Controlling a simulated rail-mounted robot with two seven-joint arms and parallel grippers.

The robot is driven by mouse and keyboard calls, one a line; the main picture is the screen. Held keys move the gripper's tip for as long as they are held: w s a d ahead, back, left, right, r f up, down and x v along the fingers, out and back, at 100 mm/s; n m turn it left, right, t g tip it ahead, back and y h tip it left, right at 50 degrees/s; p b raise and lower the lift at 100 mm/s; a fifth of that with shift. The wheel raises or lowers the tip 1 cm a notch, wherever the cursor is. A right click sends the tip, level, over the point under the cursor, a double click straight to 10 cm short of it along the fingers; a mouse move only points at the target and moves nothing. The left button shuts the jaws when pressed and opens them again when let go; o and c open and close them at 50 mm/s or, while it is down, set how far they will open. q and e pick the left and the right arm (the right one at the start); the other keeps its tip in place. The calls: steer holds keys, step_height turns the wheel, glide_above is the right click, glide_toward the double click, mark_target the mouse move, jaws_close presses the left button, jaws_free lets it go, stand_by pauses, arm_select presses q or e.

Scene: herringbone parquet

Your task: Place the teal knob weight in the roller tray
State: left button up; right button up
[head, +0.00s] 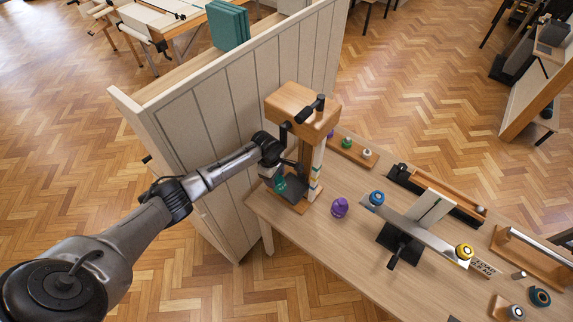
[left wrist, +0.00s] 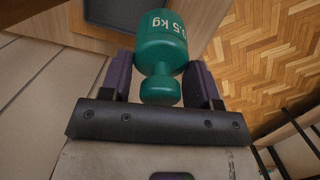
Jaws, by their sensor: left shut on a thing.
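The teal knob weight (head: 281,186), marked 0.5 kg, is between the fingers of my left gripper (head: 278,178). In the left wrist view the teal weight (left wrist: 163,45) has its small knob end towards my palm, and my left gripper (left wrist: 160,80) is shut on it. In the head view it is small and partly hidden, close to the dark plate of a wooden stand; I cannot tell whether it touches. A wooden tray with a long silver bar (head: 538,243) lies at the right of the table and may be the roller tray. My right gripper is not in view.
The wooden stand (head: 303,107) with a black crank rises close beside my left gripper. A panelled partition (head: 190,130) stands behind it. A purple weight (head: 340,207), a balance beam (head: 420,235) with blue and yellow weights and a dark trough (head: 437,193) occupy the table.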

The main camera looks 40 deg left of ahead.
arm_select(q)
steer(key=w+d+r, duration=0.1)
steer(key=w+r, duration=0.2)
steer(key=w, duration=0.2)
steer(key=shift+r+n+b, duration=0.2)
steer(key=shift+n+b, duration=0.15)
steer(key=shift+n, duration=0.05)
steer(key=shift+d, duration=0.15)
steer(key=shift+f+b, duration=1.1)
steer(key=shift+f, duration=2.9)
steer(key=shift+f, duration=0.15)
